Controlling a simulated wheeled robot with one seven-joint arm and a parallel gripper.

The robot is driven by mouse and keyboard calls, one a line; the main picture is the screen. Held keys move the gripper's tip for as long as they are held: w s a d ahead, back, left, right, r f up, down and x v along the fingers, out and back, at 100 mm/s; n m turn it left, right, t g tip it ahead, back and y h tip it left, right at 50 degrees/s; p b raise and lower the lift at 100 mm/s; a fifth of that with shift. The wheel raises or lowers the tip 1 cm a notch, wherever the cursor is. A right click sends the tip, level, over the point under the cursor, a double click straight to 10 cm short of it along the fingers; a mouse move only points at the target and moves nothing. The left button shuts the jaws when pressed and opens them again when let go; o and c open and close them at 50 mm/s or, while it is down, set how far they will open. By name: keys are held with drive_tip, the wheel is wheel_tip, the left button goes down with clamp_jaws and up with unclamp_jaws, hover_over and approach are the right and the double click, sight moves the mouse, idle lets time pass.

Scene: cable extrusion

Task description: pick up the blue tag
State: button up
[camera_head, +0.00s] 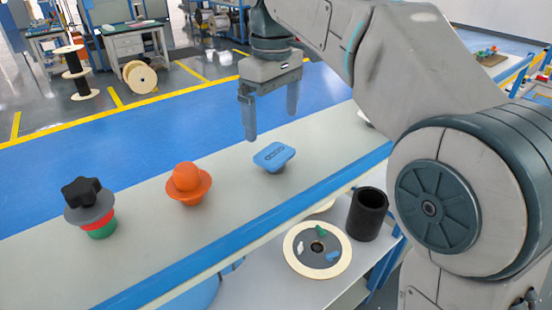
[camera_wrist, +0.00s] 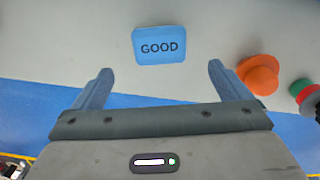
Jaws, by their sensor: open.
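An orange knob piece (camera_head: 188,184) stands left of the tag. Farther left is a stack with a black star knob (camera_head: 82,191). A blue edge strip (camera_head: 240,240) runs along the bench front. A lower shelf holds a spool (camera_head: 317,250) and a black cylinder (camera_head: 367,214).

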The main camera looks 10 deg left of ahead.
sight(275, 154)
wheel_tip(275, 154, down, 3)
drive_tip(key=shift+w+a, duration=0.1)
drive_tip(key=shift+d+f, duration=0.15)
drive_tip(key=shift+f, duration=1.4)
drive_tip(key=shift+d+f, duration=0.1)
drive_tip(key=shift+f, duration=1.45)
drive_tip(key=shift+c, duration=0.3)
drive_tip(key=c, duration=1)
